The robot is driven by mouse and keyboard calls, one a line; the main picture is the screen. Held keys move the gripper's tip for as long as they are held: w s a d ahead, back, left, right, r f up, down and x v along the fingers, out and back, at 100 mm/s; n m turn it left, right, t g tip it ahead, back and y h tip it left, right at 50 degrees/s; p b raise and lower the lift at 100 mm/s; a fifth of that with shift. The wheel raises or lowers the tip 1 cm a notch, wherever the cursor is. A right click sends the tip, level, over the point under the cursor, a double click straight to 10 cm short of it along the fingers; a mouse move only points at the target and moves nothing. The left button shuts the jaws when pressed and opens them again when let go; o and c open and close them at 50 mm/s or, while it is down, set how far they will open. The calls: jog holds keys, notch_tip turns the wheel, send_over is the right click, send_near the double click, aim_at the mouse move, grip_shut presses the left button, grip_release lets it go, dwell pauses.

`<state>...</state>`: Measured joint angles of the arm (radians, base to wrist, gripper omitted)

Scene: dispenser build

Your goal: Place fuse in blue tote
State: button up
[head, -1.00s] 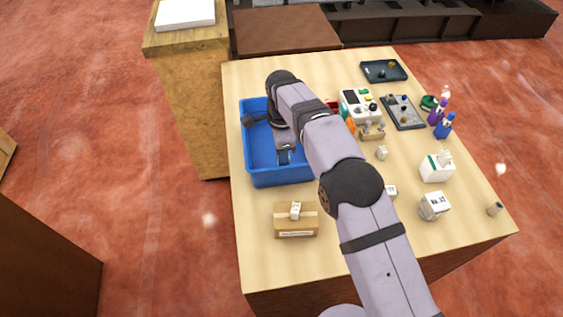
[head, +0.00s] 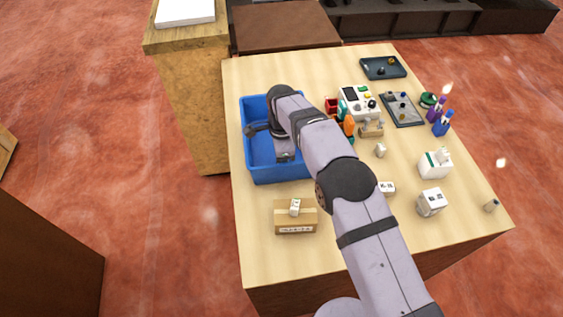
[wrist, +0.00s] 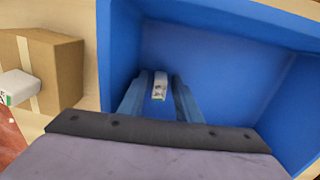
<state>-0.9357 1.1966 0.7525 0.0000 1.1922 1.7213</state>
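The blue tote (head: 247,150) stands at the left of the table, and its inner wall fills much of the wrist view (wrist: 225,75). My gripper (wrist: 161,95) is inside the tote, pointing down, with its fingers in shade. A small white piece with dark print, apparently the fuse (wrist: 160,87), shows between the fingertips. I cannot tell whether the fingers touch it or whether it rests on the tote floor. In the head view my gripper (head: 285,157) is small and dark, and the fuse cannot be made out.
A cardboard box (head: 296,224) with a white piece on top stands just in front of the tote. To the right are white boxes (head: 431,202), a device with buttons (head: 357,101), dark trays (head: 383,68) and blue and purple bottles (head: 442,124).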

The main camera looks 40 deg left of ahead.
jog(key=shift+r, duration=0.1)
notch_tip(320, 180, up, 12)
jog(key=b, duration=0.2)
dwell(0.7)
jog(key=shift+r, duration=0.1)
